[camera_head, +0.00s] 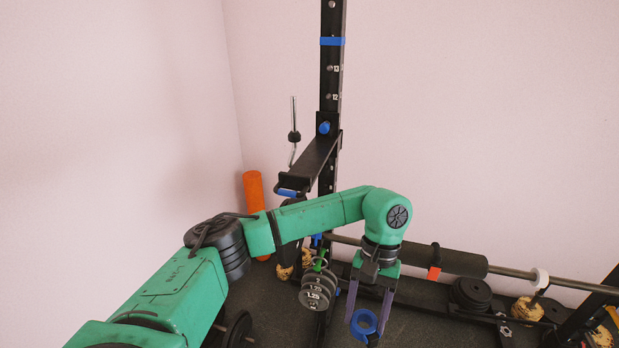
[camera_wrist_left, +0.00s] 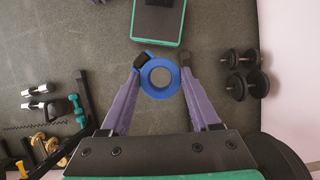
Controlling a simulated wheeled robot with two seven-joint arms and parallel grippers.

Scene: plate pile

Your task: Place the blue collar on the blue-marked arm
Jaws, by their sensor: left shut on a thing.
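The blue collar (camera_head: 364,323) is a ring held between the fingertips of my left gripper (camera_head: 368,318), which points down low at the lower middle of the head view. The wrist view shows the collar (camera_wrist_left: 160,94) with its hole facing the camera, between the purple fingers (camera_wrist_left: 162,62). A black arm (camera_head: 312,163) with a blue tip (camera_head: 287,193) juts from the rack's upright toward the left front. It is left of and higher in the picture than my gripper and looks bare. My right gripper is not in view.
The black upright (camera_head: 331,75) carries a blue band. Grey plates (camera_head: 319,290) hang with a green clip below the blue-tipped arm. A barbell (camera_head: 520,275) lies to the right. An orange roller (camera_head: 254,192) stands by the wall. Dumbbells (camera_wrist_left: 245,88) lie on the dark floor.

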